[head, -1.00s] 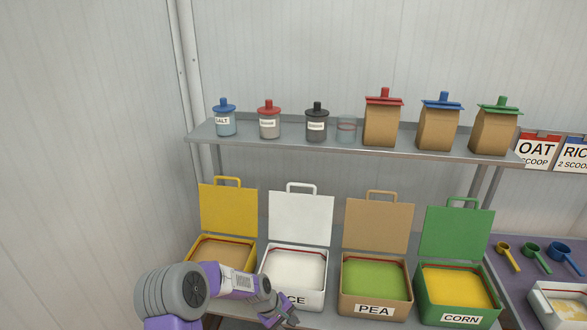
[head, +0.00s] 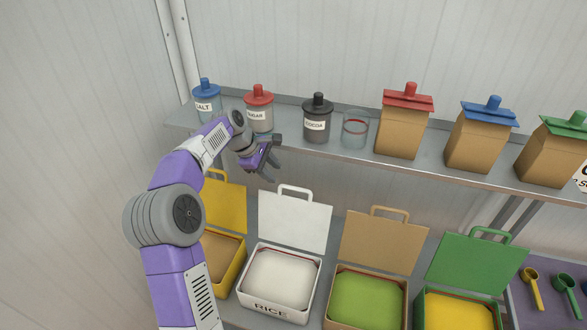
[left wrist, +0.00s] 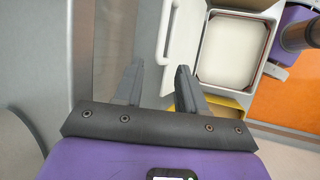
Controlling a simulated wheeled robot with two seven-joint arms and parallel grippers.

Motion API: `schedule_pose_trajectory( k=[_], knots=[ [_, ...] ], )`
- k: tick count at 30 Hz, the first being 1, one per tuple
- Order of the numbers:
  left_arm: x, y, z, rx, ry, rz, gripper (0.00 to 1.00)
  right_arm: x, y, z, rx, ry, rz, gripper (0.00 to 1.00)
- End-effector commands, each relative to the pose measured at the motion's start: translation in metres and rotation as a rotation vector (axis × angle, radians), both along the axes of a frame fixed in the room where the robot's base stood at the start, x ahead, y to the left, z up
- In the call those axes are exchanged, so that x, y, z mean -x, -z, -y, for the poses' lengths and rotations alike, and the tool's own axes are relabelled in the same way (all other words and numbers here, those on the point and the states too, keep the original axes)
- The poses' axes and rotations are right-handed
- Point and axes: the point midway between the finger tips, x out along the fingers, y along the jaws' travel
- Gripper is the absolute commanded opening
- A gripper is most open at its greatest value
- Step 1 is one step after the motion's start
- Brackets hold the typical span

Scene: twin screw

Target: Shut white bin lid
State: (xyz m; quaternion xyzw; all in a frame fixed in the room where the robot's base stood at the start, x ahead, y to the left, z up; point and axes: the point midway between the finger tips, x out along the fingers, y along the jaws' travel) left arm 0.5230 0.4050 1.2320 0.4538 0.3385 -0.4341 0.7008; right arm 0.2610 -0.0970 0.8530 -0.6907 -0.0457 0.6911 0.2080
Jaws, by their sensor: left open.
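The white bin (head: 280,282), labelled RICE, stands on the lower shelf with white contents. Its white lid (head: 295,222) stands up open at the back edge, with a loop handle (head: 295,190) on top. The bin also shows in the left wrist view (left wrist: 230,52), with the lid (left wrist: 186,40) beside it and the handle (left wrist: 165,32) past the fingertips. My left gripper (head: 275,159) is open and empty, above and slightly left of the lid handle, apart from it. Its two fingers (left wrist: 158,72) show spread in the left wrist view. My right gripper is not in view.
A yellow bin (head: 222,262), a tan PEA bin (head: 366,300) and a green bin (head: 460,310) stand beside the white one, lids up. The upper shelf (head: 345,160) holds jars, a glass (head: 355,130) and paper bags close to my left gripper. Scoops lie at right.

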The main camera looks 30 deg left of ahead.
Motion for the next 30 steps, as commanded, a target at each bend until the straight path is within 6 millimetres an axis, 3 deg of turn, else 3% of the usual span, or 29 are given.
schedule_pose_trajectory(
  k=[15,26,30],
  knots=[
    [-0.026,0.057,0.020,0.002,-0.001,-0.002,0.40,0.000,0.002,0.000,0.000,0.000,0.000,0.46],
    [-0.029,0.064,0.023,0.001,-0.001,-0.002,0.40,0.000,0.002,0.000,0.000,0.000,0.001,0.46],
    [-0.029,0.064,0.023,0.001,-0.001,-0.002,0.23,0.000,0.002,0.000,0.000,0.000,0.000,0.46]
  ],
)
